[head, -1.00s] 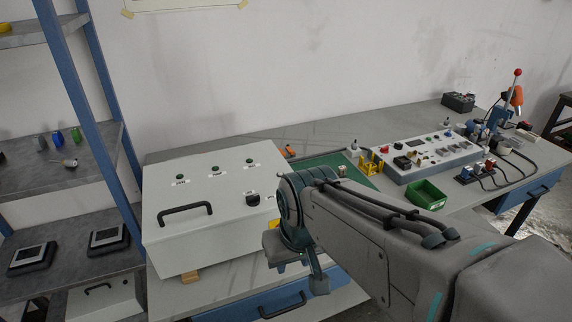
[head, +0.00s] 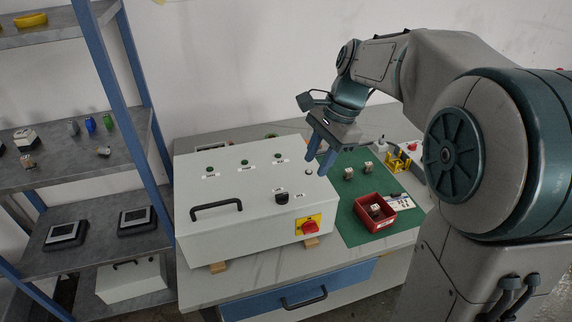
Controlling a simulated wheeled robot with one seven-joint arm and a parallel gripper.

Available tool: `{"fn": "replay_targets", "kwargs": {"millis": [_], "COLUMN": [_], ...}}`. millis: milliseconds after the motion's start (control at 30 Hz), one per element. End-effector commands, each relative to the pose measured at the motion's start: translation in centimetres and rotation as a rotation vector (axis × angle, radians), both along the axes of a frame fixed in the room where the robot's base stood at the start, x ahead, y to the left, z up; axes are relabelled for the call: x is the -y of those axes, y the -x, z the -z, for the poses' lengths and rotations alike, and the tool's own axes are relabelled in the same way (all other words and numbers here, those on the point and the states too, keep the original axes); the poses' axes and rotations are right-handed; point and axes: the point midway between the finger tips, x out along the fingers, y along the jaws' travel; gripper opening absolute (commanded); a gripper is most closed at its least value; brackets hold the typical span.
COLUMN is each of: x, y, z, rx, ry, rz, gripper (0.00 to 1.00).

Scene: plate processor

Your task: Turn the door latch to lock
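A pale grey control box (head: 240,175) lies on the workbench with its lid facing up, and the lid looks closed. A black rotary latch (head: 282,198) sits near the lid's front right, with small labels around it. A black bar handle (head: 216,208) is on the lid's front left. My gripper (head: 318,165) points down above the box's back right corner, behind and to the right of the latch. Its two blue fingers are apart with nothing between them. It does not touch the latch. The latch's exact angle is too small to read.
A red and yellow switch (head: 310,226) is on the box's front face. A red bin (head: 374,212) stands on a green mat (head: 350,228) to the right. A blue-framed shelf (head: 125,95) stands close on the left. Three green indicators line the lid's back.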

Motion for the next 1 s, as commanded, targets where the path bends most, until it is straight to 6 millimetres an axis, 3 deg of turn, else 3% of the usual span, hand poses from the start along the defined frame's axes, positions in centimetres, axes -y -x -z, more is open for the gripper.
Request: {"fn": "replay_targets", "kwargs": {"millis": [133, 367, 1000], "x": [-1.2, -2.0, -6.3], "y": [-2.8, -4.0, -2.7], "z": [-1.2, -1.0, 9.7], "rx": [-0.095, -0.149, -0.149], "ry": [-0.043, -0.062, -0.060], "rz": [0.137, 0.212, 0.210], "gripper": [0.34, 0.34, 0.34]}}
